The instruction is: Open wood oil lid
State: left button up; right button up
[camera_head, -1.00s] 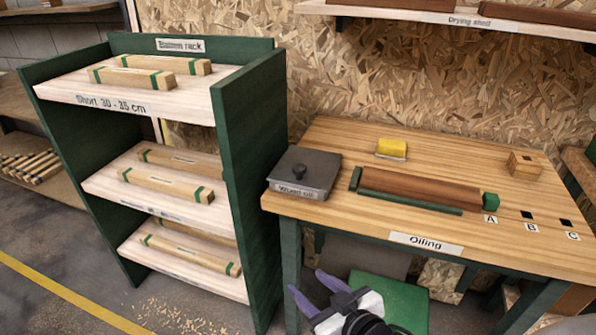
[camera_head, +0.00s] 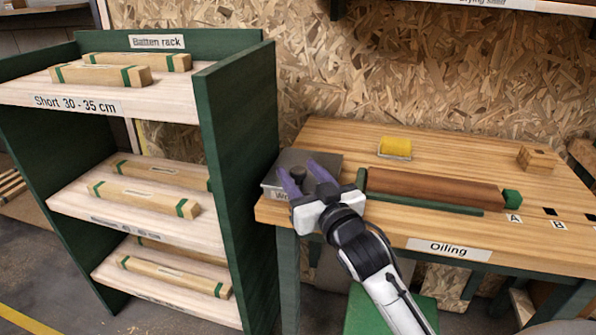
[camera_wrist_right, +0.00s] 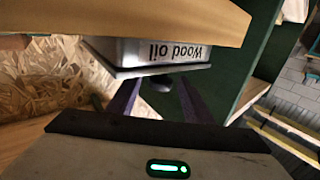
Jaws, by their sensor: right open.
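The wood oil box (camera_head: 276,187) is a grey metal container at the left end of the oiling table, with a flat dark lid (camera_head: 325,160) on it. A dark round knob (camera_head: 298,174) stands on the lid. My right gripper (camera_head: 296,165) is open over the box, and its two purple fingers appear on either side of the knob. In the right wrist view the box (camera_wrist_right: 160,52) appears upside down, with the knob (camera_wrist_right: 162,83) between the fingers; contact cannot be told. My left gripper is not in view.
The oiling table (camera_head: 340,140) also bears a brown batten (camera_head: 430,188) in a green holder, a yellow sponge or roller (camera_head: 395,146) and a small wooden block (camera_head: 537,158). The green batten rack (camera_head: 240,130) stands close on the left of the box.

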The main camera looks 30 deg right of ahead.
jog(key=shift+w+d, duration=0.1)
jog(key=shift+w, duration=0.45)
jog(key=shift+c, duration=0.3)
grip_shut()
